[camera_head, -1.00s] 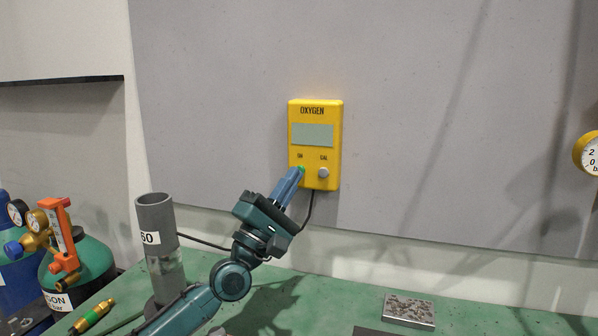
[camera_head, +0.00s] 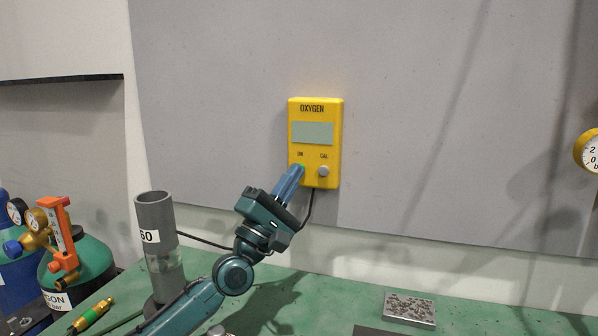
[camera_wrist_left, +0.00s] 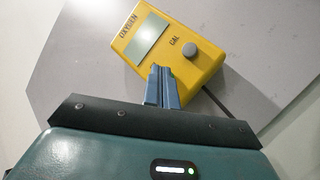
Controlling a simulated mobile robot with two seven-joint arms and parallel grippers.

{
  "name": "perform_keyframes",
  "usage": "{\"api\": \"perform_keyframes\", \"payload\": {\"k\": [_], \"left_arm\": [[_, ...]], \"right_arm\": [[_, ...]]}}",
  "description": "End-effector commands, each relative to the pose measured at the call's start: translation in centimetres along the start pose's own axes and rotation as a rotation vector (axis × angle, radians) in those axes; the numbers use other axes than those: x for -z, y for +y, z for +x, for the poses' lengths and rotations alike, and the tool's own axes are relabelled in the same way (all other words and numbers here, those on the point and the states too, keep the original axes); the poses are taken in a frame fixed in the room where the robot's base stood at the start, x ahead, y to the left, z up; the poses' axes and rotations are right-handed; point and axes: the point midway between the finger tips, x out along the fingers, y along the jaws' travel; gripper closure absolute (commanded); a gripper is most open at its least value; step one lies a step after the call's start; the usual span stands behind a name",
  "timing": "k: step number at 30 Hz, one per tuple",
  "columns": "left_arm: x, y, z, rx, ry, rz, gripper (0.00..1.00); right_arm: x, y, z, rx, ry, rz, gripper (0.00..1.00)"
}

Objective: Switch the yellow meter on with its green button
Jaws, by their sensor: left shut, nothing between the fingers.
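The yellow meter (camera_head: 316,112), lettered OXYGEN, is fixed to the grey wall panel. Its display is blank grey. The grey CAL knob (camera_head: 323,171) sits at the lower right of its face. The green button (camera_head: 301,167) under the ON label is mostly hidden behind my left gripper's fingertips. My left gripper (camera_head: 298,172) is shut and empty, its tips at the button; I cannot tell whether they press it. My right gripper is not in view.
A grey tube (camera_head: 155,215) stands on the green bench (camera_head: 330,290) beside my left arm. Gas cylinders (camera_head: 85,265) with an orange regulator are at the left. A cable hangs below the meter.

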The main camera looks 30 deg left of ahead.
Motion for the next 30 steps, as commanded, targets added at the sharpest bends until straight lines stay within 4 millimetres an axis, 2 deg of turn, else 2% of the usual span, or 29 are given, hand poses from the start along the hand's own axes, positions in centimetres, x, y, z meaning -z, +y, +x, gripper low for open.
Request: {"api": "perform_keyframes", "payload": {"k": [17, 30], "left_arm": [[0.01, -0.03, 0.07, 0.001, 0.0, -0.001, 1.0], [-0.46, 0.45, -0.63, 0.0, 0.0, -0.001, 1.0]], "right_arm": [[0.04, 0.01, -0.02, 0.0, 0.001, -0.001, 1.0], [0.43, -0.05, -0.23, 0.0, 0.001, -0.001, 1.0]]}}
